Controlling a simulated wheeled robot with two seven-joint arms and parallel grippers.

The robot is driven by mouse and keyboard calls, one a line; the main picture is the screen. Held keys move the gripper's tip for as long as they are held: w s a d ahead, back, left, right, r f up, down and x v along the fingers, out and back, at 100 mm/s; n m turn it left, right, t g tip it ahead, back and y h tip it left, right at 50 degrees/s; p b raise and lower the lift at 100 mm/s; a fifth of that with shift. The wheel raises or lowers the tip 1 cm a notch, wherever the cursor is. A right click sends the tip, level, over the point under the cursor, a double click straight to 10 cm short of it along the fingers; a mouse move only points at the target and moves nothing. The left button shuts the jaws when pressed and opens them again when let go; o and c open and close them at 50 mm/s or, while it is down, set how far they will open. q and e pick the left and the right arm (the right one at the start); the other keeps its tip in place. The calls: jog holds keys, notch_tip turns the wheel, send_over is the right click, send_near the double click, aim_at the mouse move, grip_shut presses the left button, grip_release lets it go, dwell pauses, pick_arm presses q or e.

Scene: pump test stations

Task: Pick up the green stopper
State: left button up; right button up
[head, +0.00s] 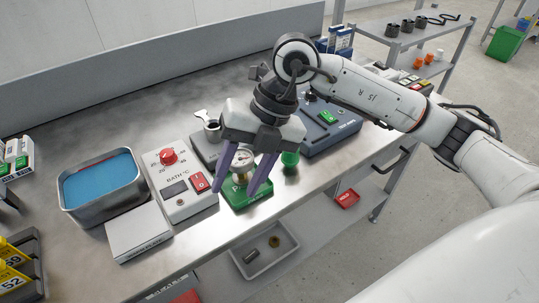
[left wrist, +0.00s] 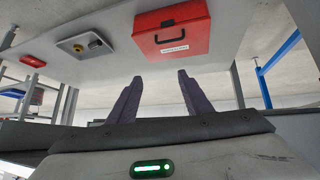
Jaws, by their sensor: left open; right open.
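A small green piece (head: 290,159), which looks like the green stopper, stands on the metal bench just right of my right gripper's fingers in the head view. My right gripper (head: 236,190) is open, with its purple fingers pointing down. In the picture they straddle a pressure gauge (head: 242,163) on a green base (head: 247,197); I cannot tell the height gap. Nothing shows gripped. My left gripper (left wrist: 160,76) is open and empty in the left wrist view, away from the stopper. It is not in the head view.
Left on the bench are a blue-filled metal bath (head: 101,185), a white control box (head: 180,187) with a red knob and a white box (head: 139,233). A blue-grey device (head: 330,125) stands behind right. In the left wrist view are a red case (left wrist: 172,38) and a grey tray (left wrist: 85,47).

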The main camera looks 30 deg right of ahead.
jog(key=w+d+r+t+h+b, duration=0.1)
jog(key=w+d+h, duration=0.15)
jog(key=d, duration=0.35)
notch_tip(320, 180, up, 3)
jog(key=m+t+h+b, duration=0.1)
jog(key=m+h, duration=0.1)
jog(key=h, duration=0.2)
send_over(290, 157)
jog(key=x, duration=0.4)
jog(key=shift+s+d, duration=0.25)
jog(key=shift+s, duration=0.1)
jog(key=shift+a+x, duration=0.15)
jog(key=shift+x, duration=1.35)
jog(key=shift+a+x, duration=0.15)
jog(key=shift+x, duration=1.4)
pick_arm(q)
jog(key=shift+s+d+f+m+h, duration=0.2)
jog(key=shift+s+d+f+m, duration=0.15)
jog(key=shift+d+f, duration=0.15)
jog(key=shift+s+d+f+m+h, duration=0.2)
jog(key=shift+d+f+m, duration=0.15)
jog(key=shift+d, duration=0.15)
pick_arm(e)
jog(key=shift+w, duration=0.1)
jog(key=c, duration=0.9)
